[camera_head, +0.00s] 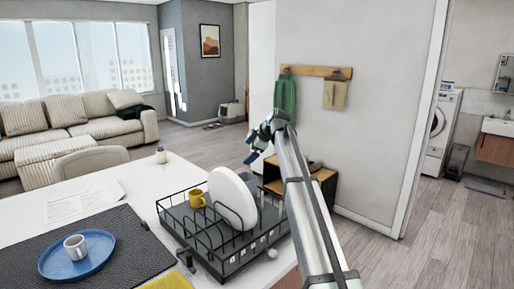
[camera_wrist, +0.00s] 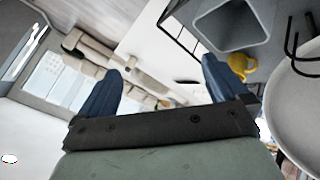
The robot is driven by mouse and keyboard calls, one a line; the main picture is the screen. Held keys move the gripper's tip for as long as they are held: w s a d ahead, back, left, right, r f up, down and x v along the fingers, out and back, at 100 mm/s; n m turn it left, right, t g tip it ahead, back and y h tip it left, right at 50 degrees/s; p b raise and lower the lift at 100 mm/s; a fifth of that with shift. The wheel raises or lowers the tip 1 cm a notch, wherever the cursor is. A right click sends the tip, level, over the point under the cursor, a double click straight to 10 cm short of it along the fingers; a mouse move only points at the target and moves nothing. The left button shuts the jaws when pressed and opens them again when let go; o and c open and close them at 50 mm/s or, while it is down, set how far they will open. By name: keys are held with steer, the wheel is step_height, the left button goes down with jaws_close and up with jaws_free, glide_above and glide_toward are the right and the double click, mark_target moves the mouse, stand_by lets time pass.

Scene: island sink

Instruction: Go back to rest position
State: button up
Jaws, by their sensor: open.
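My gripper (camera_head: 252,147) is raised in the air above and behind the dish rack, at the end of my outstretched arm. In the wrist view my gripper (camera_wrist: 162,68) has its two blue fingers wide apart, with nothing held between them. The black wire dish rack (camera_head: 226,266) stands on the white counter and holds a large white plate (camera_head: 232,198) and a yellow mug (camera_head: 197,199). In the wrist view the yellow mug (camera_wrist: 241,66) and white plate (camera_wrist: 292,105) show at the right, apart from the fingers.
A blue plate (camera_head: 52,265) bearing a white mug (camera_head: 75,247) lies on a dark mat (camera_head: 125,262). A small shaker (camera_head: 160,155) and a paper sheet (camera_head: 80,203) are on the counter. A yellow cloth (camera_head: 168,283) lies at the front. A wall stands beyond my arm.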

steer(key=w+d+r+m+t, duration=0.2)
steer(key=d+m+t, duration=0.1)
steer(key=d, duration=1.6)
steer(key=s+d+f+m+h, duration=0.1)
steer(key=s+d+f+m, duration=0.1)
steer(key=d+f, duration=0.55)
steer(key=s+d+f+m+g+h, duration=0.15)
steer(key=s+f, duration=0.25)
steer(key=f, duration=0.7)
steer(key=s+d+f+m+g+h, duration=0.15)
steer(key=s+f, duration=0.35)
steer(key=f, duration=0.6)
steer(key=s+d+f+g+h, duration=0.15)
steer(key=s+f, duration=0.25)
steer(key=f, duration=0.6)
steer(key=s+f+m+g+h, duration=0.25)
steer(key=s+f+g, duration=0.35)
steer(key=s+f, duration=1.95)
steer(key=s+a+f+m+g, duration=0.1)
steer(key=s+a+f+m, duration=0.1)
steer(key=s, duration=0.9)
steer(key=s+a+f+m+g+y, duration=0.1)
steer(key=s+a+f+m+g, duration=0.1)
steer(key=s, duration=1)
steer(key=s+a+f+m+g, duration=0.2)
steer(key=s+a+f+m, duration=0.2)
steer(key=s+a, duration=0.3)
steer(key=s+f, duration=0.1)
steer(key=s, duration=0.3)
steer(key=shift+s+f+y, duration=0.3)
